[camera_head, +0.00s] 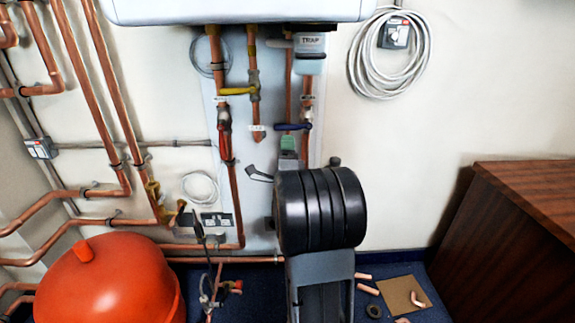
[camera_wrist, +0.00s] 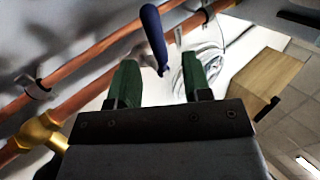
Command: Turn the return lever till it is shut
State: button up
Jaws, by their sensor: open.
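A blue lever (camera_head: 292,127) lies roughly level across a copper pipe below the boiler in the head view; I take it for the return lever, but the tags are too small to read. In the wrist view the blue lever (camera_wrist: 153,38) hangs down, its end close to the gap between my fingertips. My gripper (camera_head: 288,141) is just below the lever in the head view. In the wrist view my gripper (camera_wrist: 161,74) has its two green fingers spread apart, with nothing clamped. I cannot tell whether a finger touches the lever.
The white boiler (camera_head: 240,10) hangs above. A red tank (camera_head: 108,285) stands at lower left and a wooden cabinet (camera_head: 510,245) at right. Loose pipe pieces lie on the floor.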

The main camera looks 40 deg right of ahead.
jog(key=v, duration=0.7)
jog(key=shift+r, duration=0.2)
jog(key=w+a+r+n+g+y+p, duration=0.2)
jog(key=a+r+n+y+p, duration=0.45)
jog(key=p, duration=0.25)
jog(key=w+a+r+n+g+y+p, duration=0.3)
jog(key=a+r+n+y+p, duration=0.35)
jog(key=p, duration=0.25)
jog(key=s+a+r+n+g+y+p, duration=0.1)
jog(key=s+a+r+n+g+p, duration=0.4)
jog(key=s+a+n+p, duration=0.1)
jog(key=s+a+r+n+g+y+p, duration=0.2)
jog(key=s+a+r+n+g+p, duration=0.2)
jog(key=s+n+p, duration=0.4)
jog(key=s+a+g+p, duration=0.1)
jog(key=s+a, duration=0.1)
jog(key=s, duration=0.1)
jog(key=shift+s+a+r+y+p, duration=0.15)
jog(key=shift+a+r+y+p, duration=0.15)
jog(key=shift+r+p, duration=0.1)
